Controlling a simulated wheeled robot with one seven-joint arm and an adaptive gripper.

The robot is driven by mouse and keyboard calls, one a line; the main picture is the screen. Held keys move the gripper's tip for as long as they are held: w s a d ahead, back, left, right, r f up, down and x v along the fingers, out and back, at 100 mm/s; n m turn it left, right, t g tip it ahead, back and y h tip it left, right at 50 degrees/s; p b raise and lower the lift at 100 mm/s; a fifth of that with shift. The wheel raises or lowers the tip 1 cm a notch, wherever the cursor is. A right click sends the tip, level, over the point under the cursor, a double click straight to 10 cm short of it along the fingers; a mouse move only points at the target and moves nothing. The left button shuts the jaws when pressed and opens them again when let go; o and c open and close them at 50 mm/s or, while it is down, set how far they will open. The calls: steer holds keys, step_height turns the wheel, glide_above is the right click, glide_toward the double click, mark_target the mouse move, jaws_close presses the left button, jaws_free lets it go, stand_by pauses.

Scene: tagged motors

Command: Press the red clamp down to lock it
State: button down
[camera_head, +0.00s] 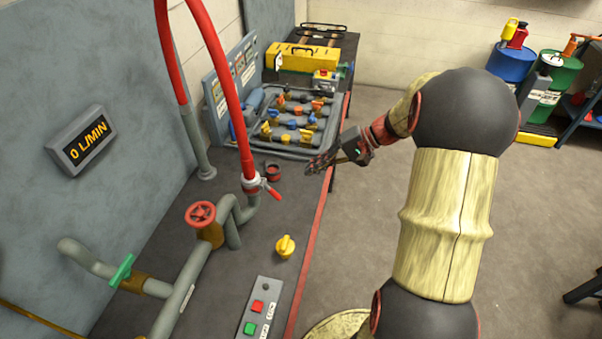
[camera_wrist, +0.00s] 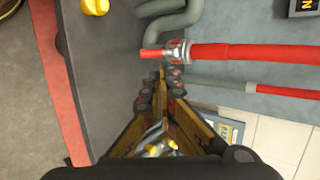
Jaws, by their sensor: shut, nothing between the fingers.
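The red clamp (camera_head: 272,193) is a short lever on the metal coupling (camera_head: 251,185) at the lower end of the thick red hose (camera_head: 223,80). In the head view it slants out to the right and down from the coupling. The wrist view shows the clamp lever (camera_wrist: 152,53) pointing left from the coupling (camera_wrist: 178,51). My gripper (camera_head: 309,169) is shut and empty, above the bench's right side, to the right of and beyond the clamp. In the wrist view its fingertips (camera_wrist: 161,72) appear just below the lever; I see no clear contact.
Grey pipes with a red handwheel (camera_head: 200,213) and green valve handle (camera_head: 122,271) stand left and in front. A yellow knob (camera_head: 285,246) and button box (camera_head: 260,312) sit nearer. A tray of valves (camera_head: 290,120) lies behind. The bench is bare between clamp and knob.

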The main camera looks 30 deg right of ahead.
steer(key=shift+v, duration=1.1)
steer(key=shift+w, duration=0.1)
